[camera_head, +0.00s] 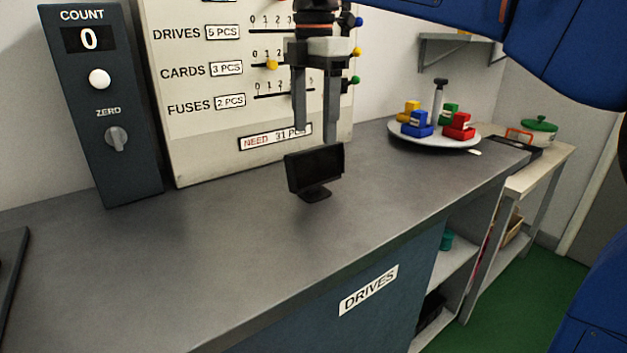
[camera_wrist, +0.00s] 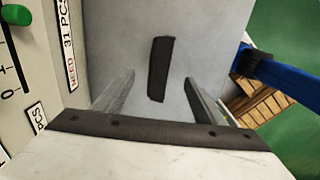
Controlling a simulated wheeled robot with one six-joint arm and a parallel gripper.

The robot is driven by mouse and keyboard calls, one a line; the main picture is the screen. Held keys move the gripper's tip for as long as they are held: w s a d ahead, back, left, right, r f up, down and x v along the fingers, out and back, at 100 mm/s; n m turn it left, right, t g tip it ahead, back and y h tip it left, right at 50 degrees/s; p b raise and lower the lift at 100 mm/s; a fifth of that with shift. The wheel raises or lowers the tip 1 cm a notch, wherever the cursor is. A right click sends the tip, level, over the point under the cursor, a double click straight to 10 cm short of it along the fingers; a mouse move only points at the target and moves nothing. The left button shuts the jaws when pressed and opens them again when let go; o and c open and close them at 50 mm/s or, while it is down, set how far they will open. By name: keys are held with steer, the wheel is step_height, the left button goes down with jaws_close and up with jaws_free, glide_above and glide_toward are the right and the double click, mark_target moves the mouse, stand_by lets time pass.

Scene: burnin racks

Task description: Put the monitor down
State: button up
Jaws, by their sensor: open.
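The small black monitor (camera_head: 314,169) stands upright on its foot on the grey counter (camera_head: 230,225). In the wrist view the monitor (camera_wrist: 160,69) shows from above as a dark narrow bar between and beyond the fingers. My gripper (camera_head: 316,136) hangs above the monitor, fingers pointing down. In the wrist view my gripper (camera_wrist: 160,90) has its two fingers spread apart, with nothing between the tips. The fingertips appear to be just above the monitor's top edge, apart from it.
A round white tray (camera_head: 400,139) with coloured blocks sits at the right. A lower side table (camera_head: 545,168) holds a green-lidded pot (camera_head: 540,130).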

mark_target(314, 179)
step_height(314, 179, down, 12)
steer(key=shift+f, duration=0.25)
steer(key=shift+r, duration=0.1)
steer(key=c, duration=1.4)
